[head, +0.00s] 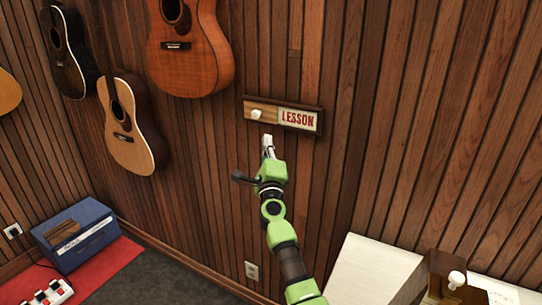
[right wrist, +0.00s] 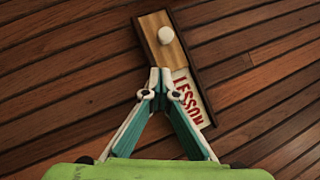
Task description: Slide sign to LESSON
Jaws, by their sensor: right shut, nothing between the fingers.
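The wooden sign (head: 284,115) hangs on the plank wall in the head view. Its sliding panel (head: 262,107) covers the left part and bears a white knob (head: 256,114). The word LESSON (head: 298,118) shows in red on the right part. My right gripper (head: 267,139) is shut and empty, just below the sign and apart from the knob. In the right wrist view, the closed fingertips (right wrist: 160,70) show in front of the sign, below the knob (right wrist: 165,36), and overlap its lower edge; I cannot tell whether they touch it. My left gripper is not in view.
Several guitars (head: 190,48) hang on the wall to the left. A blue amplifier (head: 76,235) stands on a red mat at the lower left. A white surface (head: 370,270) with a wooden object (head: 440,278) is at the lower right. The wall right of the sign is clear.

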